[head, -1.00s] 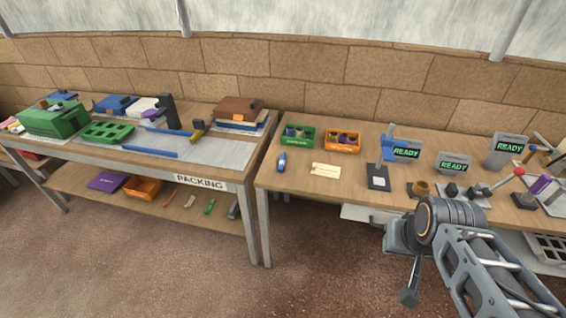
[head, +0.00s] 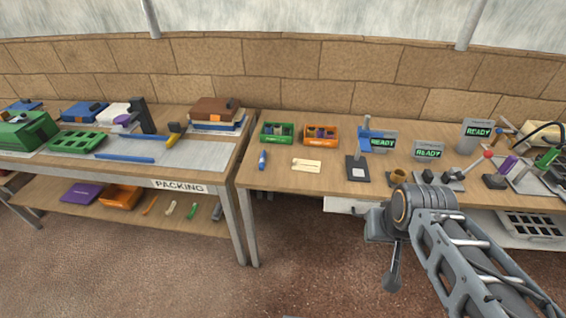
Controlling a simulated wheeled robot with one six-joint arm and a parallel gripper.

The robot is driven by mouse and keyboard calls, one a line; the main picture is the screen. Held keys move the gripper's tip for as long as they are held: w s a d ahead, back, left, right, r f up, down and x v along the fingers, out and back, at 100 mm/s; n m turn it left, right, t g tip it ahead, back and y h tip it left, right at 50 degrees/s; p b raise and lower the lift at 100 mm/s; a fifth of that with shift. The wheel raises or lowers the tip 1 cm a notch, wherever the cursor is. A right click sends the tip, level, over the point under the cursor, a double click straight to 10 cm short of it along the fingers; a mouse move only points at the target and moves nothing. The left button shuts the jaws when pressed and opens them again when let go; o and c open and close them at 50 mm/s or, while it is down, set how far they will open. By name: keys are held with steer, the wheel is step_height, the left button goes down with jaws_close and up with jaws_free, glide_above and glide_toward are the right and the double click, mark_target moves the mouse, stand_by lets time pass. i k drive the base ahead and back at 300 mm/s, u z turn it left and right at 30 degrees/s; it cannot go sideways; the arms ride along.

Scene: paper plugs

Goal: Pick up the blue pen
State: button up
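A small blue object with a pale band (head: 262,160), possibly the blue pen, lies near the left end of the right-hand table; it is too small to tell for sure. A longer blue bar (head: 125,158) lies on the packing table. My gripper (head: 391,281) hangs in front of the right-hand table, below its top, right of and apart from both blue things. Its fingers are seen at a poor angle, so their opening is unclear.
A green bin (head: 277,134) and an orange bin (head: 321,136) stand behind the small blue object, with a cream tag (head: 306,165) to its right. A black-based stand (head: 358,170) and several READY displays (head: 428,151) fill the table's right.

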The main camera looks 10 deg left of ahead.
mark_target(263, 154)
steer(key=z, duration=0.05)
steer(key=k, duration=0.45)
steer(key=u, duration=0.9)
steer(key=i, duration=1.55)
steer(key=u, duration=0.15)
